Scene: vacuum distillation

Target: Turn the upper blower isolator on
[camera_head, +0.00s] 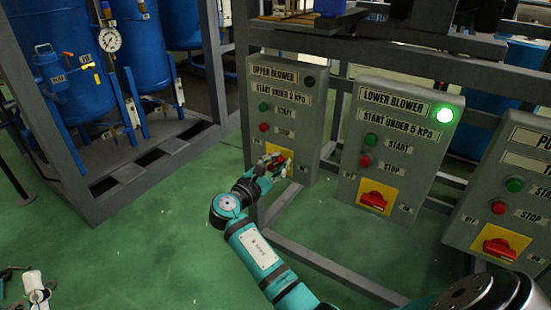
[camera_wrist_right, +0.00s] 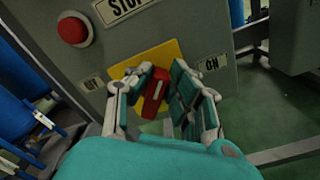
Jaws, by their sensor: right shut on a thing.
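The upper blower panel (camera_head: 283,120) stands left of the other panels in the head view. Its isolator is a red handle (camera_wrist_right: 155,92) on a yellow plate (camera_wrist_right: 178,50), between an OFF label at left and an ON label (camera_wrist_right: 212,64) at right. The handle looks steep, leaning slightly right at its top, in the wrist view. My right gripper (camera_head: 275,163) is shut on the handle, with fingers (camera_wrist_right: 162,100) on both sides. The upper blower lamp (camera_head: 310,81) is dark. My left gripper (camera_head: 22,287) is partly visible at the bottom left, its fingers apart.
The lower blower panel (camera_head: 400,140) has a lit green lamp (camera_head: 445,115) and its own red isolator handle (camera_head: 373,200). Another panel (camera_head: 505,190) stands at right. Grey frame bars run around the panels. Blue tanks (camera_head: 135,45) stand at left. Green floor (camera_head: 150,225) is open at lower left.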

